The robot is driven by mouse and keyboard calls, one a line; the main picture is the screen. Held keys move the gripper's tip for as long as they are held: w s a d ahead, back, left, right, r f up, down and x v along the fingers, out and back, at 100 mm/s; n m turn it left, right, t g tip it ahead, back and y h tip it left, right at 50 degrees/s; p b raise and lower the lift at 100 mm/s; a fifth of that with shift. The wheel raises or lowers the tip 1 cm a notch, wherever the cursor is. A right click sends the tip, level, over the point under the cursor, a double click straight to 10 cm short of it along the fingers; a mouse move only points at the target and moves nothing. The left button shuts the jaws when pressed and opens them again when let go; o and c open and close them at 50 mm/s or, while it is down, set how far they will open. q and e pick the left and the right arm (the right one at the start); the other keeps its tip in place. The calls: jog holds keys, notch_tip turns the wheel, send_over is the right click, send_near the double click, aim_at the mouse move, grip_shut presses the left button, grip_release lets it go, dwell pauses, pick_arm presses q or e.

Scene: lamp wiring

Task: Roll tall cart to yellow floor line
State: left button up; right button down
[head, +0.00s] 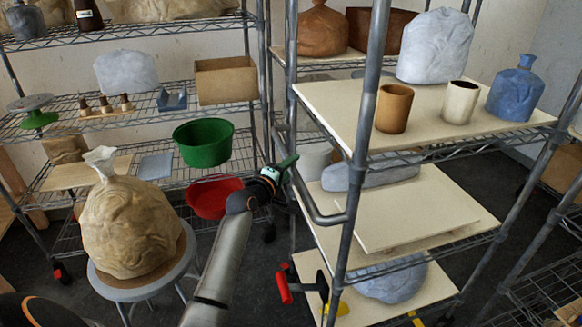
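The tall cart (345,172) is a grey wire-shelf rack with pale boards, right of centre. A bent tube handle (312,205) is on its left side. My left gripper (285,168) is beside this handle at the cart's left edge. Its fingertips are small and partly hidden, so I cannot tell whether they grip the tube. Small yellow patches (338,309) show low at the cart's base; I cannot tell if they belong to the floor line. The cart carries a brown cup (394,108), a cream cup (460,102), a blue bottle (516,88) and wrapped lumps. My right gripper is not in view.
A wire rack (130,118) with pottery stands behind on the left. A stool (140,292) bearing a wrapped clay bag (128,225) stands front left. A red and black fitting (284,287) is at the cart's lower left. Dark floor (262,262) shows between stool and cart.

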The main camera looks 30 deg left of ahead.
pick_arm(q)
grip_shut()
dwell(1.0)
